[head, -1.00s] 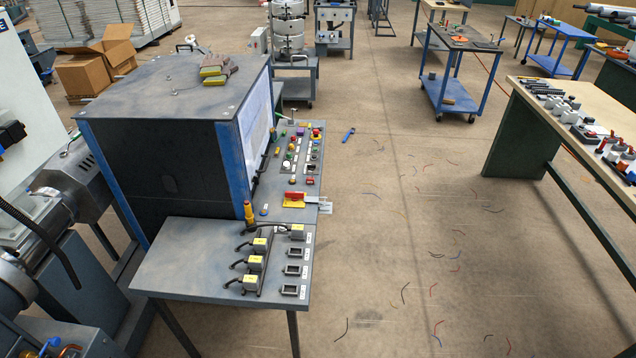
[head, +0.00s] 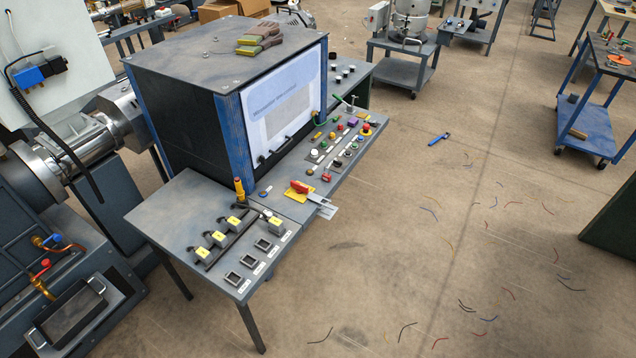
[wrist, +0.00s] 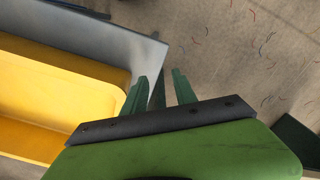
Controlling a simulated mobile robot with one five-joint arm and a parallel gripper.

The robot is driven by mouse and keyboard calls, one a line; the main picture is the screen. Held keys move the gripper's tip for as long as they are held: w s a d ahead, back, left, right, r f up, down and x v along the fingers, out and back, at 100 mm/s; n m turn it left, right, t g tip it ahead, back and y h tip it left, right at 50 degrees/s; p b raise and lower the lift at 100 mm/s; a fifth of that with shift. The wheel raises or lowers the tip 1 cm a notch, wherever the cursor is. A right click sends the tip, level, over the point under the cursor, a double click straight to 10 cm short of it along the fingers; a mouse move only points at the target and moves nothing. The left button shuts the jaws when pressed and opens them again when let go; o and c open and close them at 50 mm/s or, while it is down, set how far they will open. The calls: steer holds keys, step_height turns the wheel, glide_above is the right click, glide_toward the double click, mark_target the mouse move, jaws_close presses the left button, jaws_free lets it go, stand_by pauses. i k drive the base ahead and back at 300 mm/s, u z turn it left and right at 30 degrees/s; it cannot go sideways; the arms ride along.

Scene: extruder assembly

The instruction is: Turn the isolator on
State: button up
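The isolator shows in the head view as a red handle (head: 300,187) on a yellow plate (head: 299,195), on the front edge of the grey control panel. A flat grey piece (head: 322,206) sticks out beside it. The handle's exact angle is too small to tell. My gripper (wrist: 164,88) shows only in the wrist view, with two green fingers apart and no held thing clear between them. A dark strip shows between the fingers; I cannot tell what it is. My gripper is well away from the isolator, which the wrist view does not show.
Buttons and an emergency stop (head: 366,129) fill the panel behind the isolator. Yellow-labelled plugs (head: 218,238) and empty sockets (head: 248,262) are on the nearer table (head: 185,205). Open floor (head: 420,230) with wire scraps lies right. A yellow tray-like thing (wrist: 60,80) is close to my gripper.

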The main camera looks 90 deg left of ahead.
mark_target(300, 188)
steer(key=u, duration=1.05)
steer(key=k, duration=0.15)
steer(key=u, duration=2.75)
steer(key=i, duration=1.45)
steer(key=u, duration=0.15)
